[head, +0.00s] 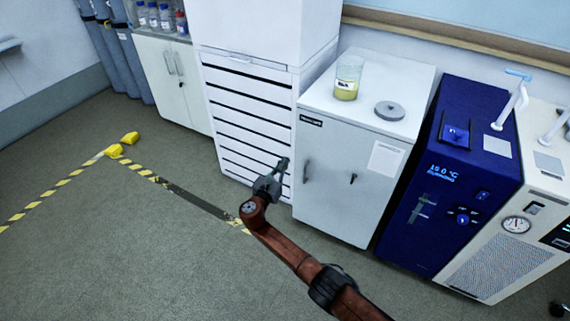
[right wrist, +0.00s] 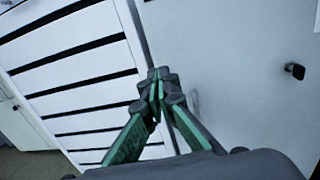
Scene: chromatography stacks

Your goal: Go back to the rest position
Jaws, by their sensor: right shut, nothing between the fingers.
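My right gripper (head: 282,165) reaches up from the bottom right of the head view on its reddish-brown arm. It is shut and empty, in front of the edge between the slatted white stack and the white cabinet. In the right wrist view its green-sided fingers (right wrist: 157,82) meet at the tips. I cannot tell from the pictures how far the fingers are from the fronts behind them. My left gripper is not in view.
The white stack (head: 240,118) with dark slots stands beside the white cabinet (head: 330,185), which carries a beaker (head: 346,80) and a grey round lid (head: 390,110). A blue chiller (head: 440,200) stands to the right. Open floor (head: 110,240) lies to the left, with striped tape.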

